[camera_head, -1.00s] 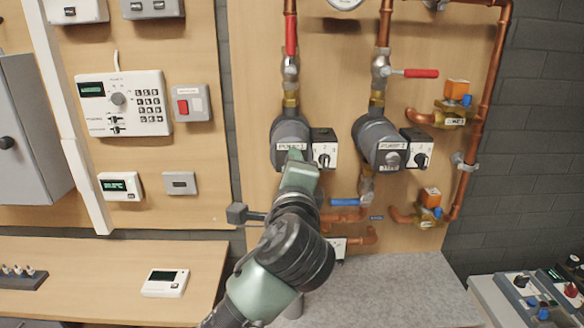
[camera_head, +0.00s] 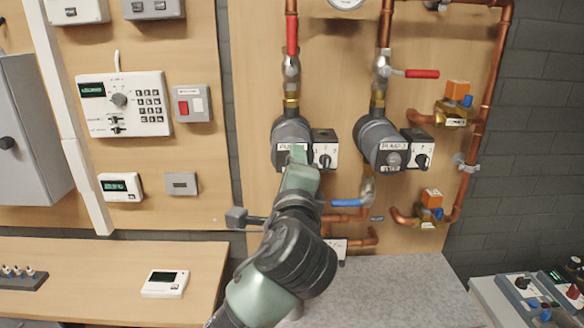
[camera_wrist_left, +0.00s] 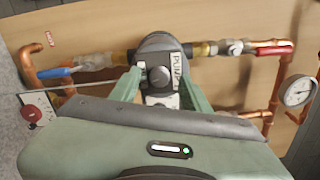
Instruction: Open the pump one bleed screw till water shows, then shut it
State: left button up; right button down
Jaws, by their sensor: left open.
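Pump one (camera_head: 291,131) is a dark grey round pump on the copper pipe at the left of the pipe board, its label partly covered by my arm. My left gripper (camera_wrist_left: 160,80) is open, with one green finger on either side of the knob. I cannot tell whether the fingers touch it. In the head view my left gripper (camera_head: 299,158) hides the screw. No water shows at the screw. My right gripper is not in view.
Pump one's switch box (camera_head: 324,149) sits close at its right. Pump two (camera_head: 377,142) hangs further right. A red-handled valve (camera_head: 291,45) is above pump one, and a blue lever (camera_head: 346,203) is below right. A grey worktop (camera_head: 385,290) lies beneath, largely clear.

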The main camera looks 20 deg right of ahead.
pick_arm(q)
jog(key=b+v, duration=0.1)
jog(key=v, duration=0.6)
jog(key=shift+b, duration=0.4)
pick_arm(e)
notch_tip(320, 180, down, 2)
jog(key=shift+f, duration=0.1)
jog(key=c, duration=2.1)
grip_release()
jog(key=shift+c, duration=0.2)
